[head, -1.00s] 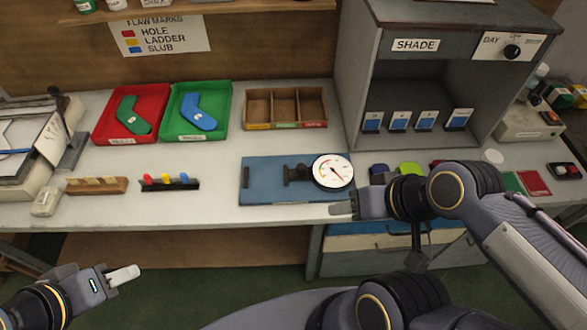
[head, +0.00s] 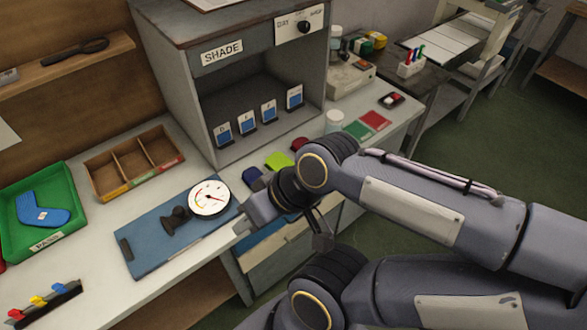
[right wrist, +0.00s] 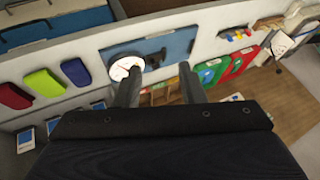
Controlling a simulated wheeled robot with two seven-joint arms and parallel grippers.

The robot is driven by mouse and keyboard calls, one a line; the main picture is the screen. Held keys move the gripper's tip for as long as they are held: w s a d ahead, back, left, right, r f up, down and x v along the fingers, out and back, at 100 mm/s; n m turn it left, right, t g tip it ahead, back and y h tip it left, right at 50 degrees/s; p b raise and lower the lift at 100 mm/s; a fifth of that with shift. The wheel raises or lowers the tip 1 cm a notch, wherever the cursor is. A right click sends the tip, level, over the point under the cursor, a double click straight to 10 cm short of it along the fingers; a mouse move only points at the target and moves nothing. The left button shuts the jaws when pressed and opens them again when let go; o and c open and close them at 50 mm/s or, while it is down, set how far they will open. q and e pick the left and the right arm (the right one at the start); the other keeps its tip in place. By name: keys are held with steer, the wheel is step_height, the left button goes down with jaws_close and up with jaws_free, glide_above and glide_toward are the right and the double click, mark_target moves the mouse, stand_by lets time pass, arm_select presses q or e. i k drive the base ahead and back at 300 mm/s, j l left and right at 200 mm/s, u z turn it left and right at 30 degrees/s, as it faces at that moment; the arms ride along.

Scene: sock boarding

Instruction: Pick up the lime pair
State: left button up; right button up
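The lime pair (head: 279,161) is a small folded bundle on the bench in front of the shade cabinet. It lies between a navy pair (head: 253,178) and a red pair (head: 299,144), which my arm partly hides. In the right wrist view the lime pair (right wrist: 43,81) is at the left, outside my fingers. My right gripper (head: 241,226) is near the bench's front edge, by the blue gauge board. In the right wrist view its two fingers (right wrist: 158,84) are apart with nothing between them. My left gripper is out of view.
The dial gauge (head: 209,198) on its blue board (head: 142,248) stands left of my right gripper. The shade cabinet (head: 172,82) rises behind the pairs. A white cylinder (head: 334,121) and green and red cards (head: 375,120) lie to the right. A divided wooden tray (head: 112,175) is at the left.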

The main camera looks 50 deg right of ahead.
mark_target(276, 160)
steer(key=z, duration=1.65)
steer(key=i+l+u, duration=0.25)
steer(key=u, duration=0.15)
steer(key=i+l+u, duration=0.25)
steer(key=u, duration=0.15)
steer(key=i+l+u, duration=0.15)
steer(key=l+u, duration=0.3)
